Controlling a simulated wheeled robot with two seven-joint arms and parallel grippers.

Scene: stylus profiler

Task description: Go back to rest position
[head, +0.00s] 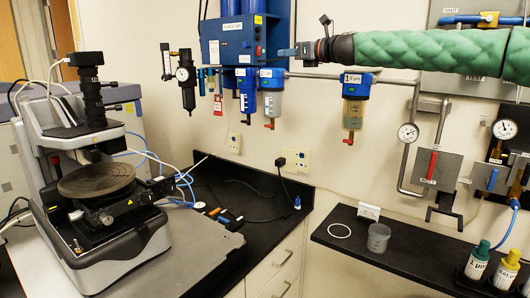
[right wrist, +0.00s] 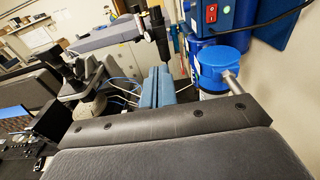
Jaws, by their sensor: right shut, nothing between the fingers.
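My right gripper (head: 282,52) reaches in from the right on my green-sleeved arm, in front of the blue filter unit on the wall. Its fingers are shut and hold nothing. In the right wrist view the blue fingers (right wrist: 155,88) lie side by side, pointing away from the camera. The stylus profiler (head: 98,150) stands at the left of the head view, with its round stage (head: 97,180) under the black column. My left gripper is in neither view.
The blue filter unit (head: 240,38) and filter bowl (head: 356,98) hang on the wall near my right arm. A shelf (head: 400,258) below holds a clear cup (head: 378,237), a white ring (head: 340,230) and two bottles, green-capped (head: 477,262) and yellow-capped (head: 505,270). The black counter (head: 235,190) is partly clear.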

